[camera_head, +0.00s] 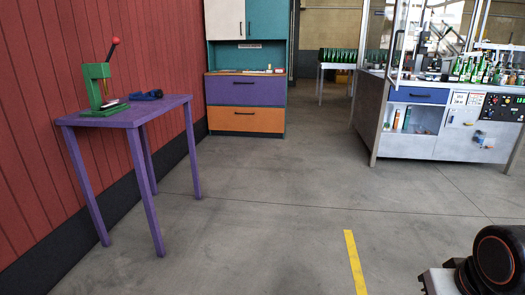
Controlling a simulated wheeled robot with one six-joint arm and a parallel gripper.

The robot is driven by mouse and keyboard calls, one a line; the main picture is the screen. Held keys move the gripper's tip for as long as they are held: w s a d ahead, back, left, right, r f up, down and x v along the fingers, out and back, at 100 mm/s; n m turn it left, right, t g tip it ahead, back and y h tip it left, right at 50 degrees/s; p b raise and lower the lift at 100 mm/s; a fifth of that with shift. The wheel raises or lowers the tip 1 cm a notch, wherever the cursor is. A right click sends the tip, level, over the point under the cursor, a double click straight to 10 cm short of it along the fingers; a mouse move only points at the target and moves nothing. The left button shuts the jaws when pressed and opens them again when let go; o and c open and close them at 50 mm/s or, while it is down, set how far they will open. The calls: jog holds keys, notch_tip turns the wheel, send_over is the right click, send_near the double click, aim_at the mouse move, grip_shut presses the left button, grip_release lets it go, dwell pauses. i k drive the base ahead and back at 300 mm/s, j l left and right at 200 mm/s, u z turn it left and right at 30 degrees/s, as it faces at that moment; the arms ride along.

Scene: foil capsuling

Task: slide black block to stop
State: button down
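I cannot make out a black block or a stop for certain in the head view. On a purple table (133,116) at the left stands a green hand press (97,84) with a red-knobbed lever. A small dark blue object (147,95) lies to its right on the tabletop; its shape is too small to tell. A dark, flat part shows at the press's foot, too small to name. My gripper is not in view; only a black, orange-ringed part of my arm shows at the lower right.
A grey workbench (367,105) with bottles and a control panel (499,107) stands at the right. A cabinet (246,88) with purple and orange drawers is at the back, and a table of green bottles (338,56) is beyond. The floor (290,190) between is clear.

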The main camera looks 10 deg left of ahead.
aim_at(109, 106)
jog(key=i+l+u, duration=0.1)
jog(key=i, duration=1.6)
jog(key=i+u, duration=0.15)
jog(key=i, duration=0.4)
jog(key=i+u, duration=0.15)
jog(key=i, duration=0.45)
jog(key=i+l+u, duration=0.2)
jog(key=i, duration=0.35)
